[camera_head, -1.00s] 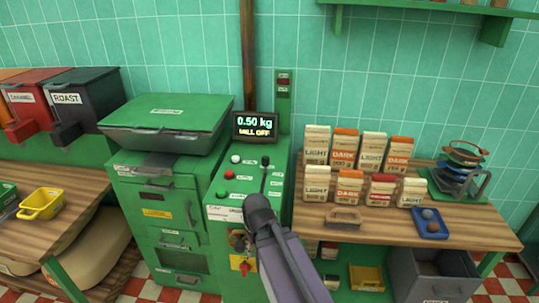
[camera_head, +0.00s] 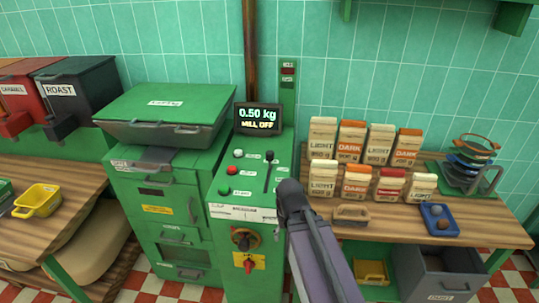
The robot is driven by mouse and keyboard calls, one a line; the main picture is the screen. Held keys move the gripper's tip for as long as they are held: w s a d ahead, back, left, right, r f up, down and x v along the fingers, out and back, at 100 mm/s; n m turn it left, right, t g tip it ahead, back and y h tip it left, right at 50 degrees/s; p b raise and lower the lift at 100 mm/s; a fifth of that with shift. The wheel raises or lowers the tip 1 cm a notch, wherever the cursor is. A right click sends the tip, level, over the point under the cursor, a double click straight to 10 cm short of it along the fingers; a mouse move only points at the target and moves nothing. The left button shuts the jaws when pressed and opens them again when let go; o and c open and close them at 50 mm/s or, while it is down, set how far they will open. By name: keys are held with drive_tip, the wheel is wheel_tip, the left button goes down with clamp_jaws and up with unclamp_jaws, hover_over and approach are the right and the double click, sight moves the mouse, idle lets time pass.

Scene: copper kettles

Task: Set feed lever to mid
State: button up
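The feed lever (camera_head: 269,157) has a dark knob and stands on the sloped top of the green mill panel (camera_head: 257,172). Its knob is near the upper end of a dark straight track or stem with small labels beside it. I cannot read the lever's exact setting. My arm (camera_head: 318,245) reaches in from the bottom right, and its dark rounded joint covers the panel's right edge, below and right of the lever. No gripper fingers show. The display (camera_head: 257,119) reads 0.50 kg and MILL OFF.
White, red and green buttons (camera_head: 238,172) line the panel's left side. A round dial (camera_head: 244,238) and a red-and-yellow switch (camera_head: 249,262) are on its front. A wooden table (camera_head: 473,228) with several bags stands right; a green machine (camera_head: 165,160) stands left.

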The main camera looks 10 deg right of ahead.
sight(270, 152)
drive_tip(key=w+r+n+p, duration=0.2)
drive_tip(key=w+r+p, duration=1)
drive_tip(key=w, duration=0.2)
drive_tip(key=w+r+n+p, duration=0.3)
drive_tip(key=w+r+p, duration=0.9)
drive_tip(key=w, duration=0.3)
drive_tip(key=shift+d, duration=0.2)
wheel_tip(270, 152, down, 14)
drive_tip(key=b, duration=1.3)
drive_tip(key=shift+r+b, duration=0.15)
drive_tip(key=shift+b, duration=0.25)
drive_tip(key=shift+c, duration=0.2)
